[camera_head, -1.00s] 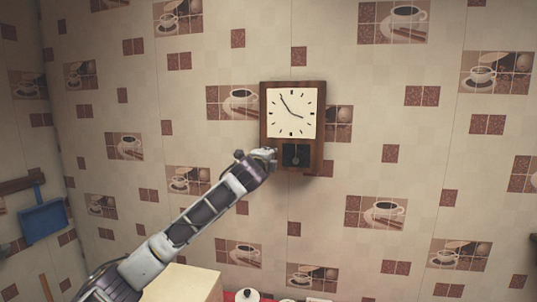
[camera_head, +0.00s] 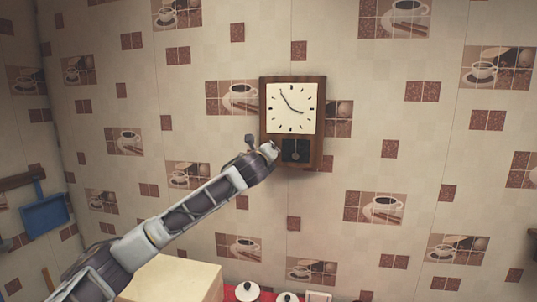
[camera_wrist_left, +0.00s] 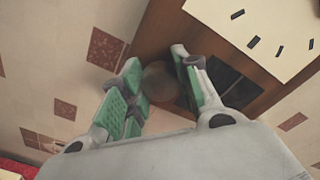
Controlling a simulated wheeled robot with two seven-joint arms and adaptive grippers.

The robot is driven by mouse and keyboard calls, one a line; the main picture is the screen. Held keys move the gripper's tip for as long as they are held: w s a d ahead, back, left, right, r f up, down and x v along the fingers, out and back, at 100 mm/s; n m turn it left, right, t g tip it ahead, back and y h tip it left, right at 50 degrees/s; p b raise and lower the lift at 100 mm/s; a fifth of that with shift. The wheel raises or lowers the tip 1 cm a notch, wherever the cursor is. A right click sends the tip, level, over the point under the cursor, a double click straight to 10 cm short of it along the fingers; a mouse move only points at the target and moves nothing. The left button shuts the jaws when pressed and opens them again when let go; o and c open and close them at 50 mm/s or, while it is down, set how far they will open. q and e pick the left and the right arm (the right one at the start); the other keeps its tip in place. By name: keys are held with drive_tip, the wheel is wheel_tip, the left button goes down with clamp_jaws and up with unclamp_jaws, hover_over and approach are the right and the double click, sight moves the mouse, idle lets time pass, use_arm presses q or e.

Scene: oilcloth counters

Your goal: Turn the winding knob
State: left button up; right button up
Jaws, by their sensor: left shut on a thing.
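A wooden wall clock (camera_head: 319,124) with a square cream dial (camera_head: 291,108) and a dark lower window (camera_head: 295,150) hangs on the wall. Its dial and window show partly in the left wrist view. A round brownish winding knob (camera_wrist_left: 160,80) is on the clock's side, between the green-padded fingers of my left gripper (camera_wrist_left: 157,70). My left gripper (camera_head: 272,149) is shut on the knob, at the lower left edge of the clock. My right gripper is not in view.
A pale box (camera_head: 176,278) stands below my left arm. White lidded pots (camera_head: 247,291) stand on a red surface at the bottom. A blue dustpan (camera_head: 45,214) hangs at the far left. The wall around the clock is free.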

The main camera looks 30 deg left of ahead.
use_arm(q)
drive_tip(key=shift+f, duration=0.2)
drive_tip(key=o, duration=1.1)
drive_tip(key=shift+r, duration=0.1)
drive_tip(key=shift+c, duration=0.2)
drive_tip(key=v, duration=1.2)
idle(0.4)
